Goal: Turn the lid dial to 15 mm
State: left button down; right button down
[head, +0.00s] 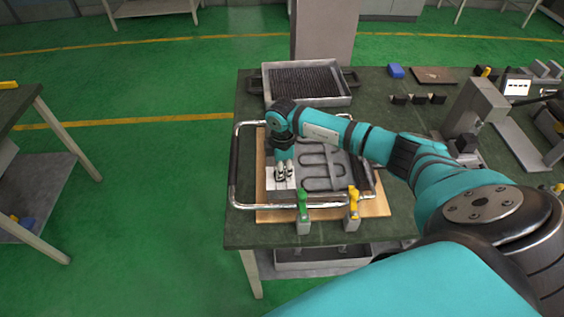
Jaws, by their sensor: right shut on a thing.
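The heating element fixture lies on the table, with a grey serpentine element (322,183) on a wooden board (375,208). A pale plate (272,188) with dark markings sits at its left side. My right gripper (284,176) points down over this plate and is shut at its surface, on what appears to be the lid dial. The fingers cover the dial, so its reading cannot be made out. A metal frame with bar handles (234,165) surrounds the fixture. My left gripper is not in view.
A green clamp (303,204) and a yellow clamp (352,205) stand at the fixture's front edge. A grey tray with a dark ribbed insert (306,82) stands behind it. A grey stand (474,112) and several small parts occupy the table's right side.

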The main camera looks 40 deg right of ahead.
jog(key=shift+w+r+m, duration=0.1)
jog(key=shift+r+m, duration=0.05)
jog(key=shift+m, duration=0.75)
jog(key=shift+p, duration=0.3)
jog(key=c, duration=1.3)
grip_release()
jog(key=shift+r, duration=0.1)
notch_tip(320, 180, up, 12)
jog(key=shift+f, duration=0.15)
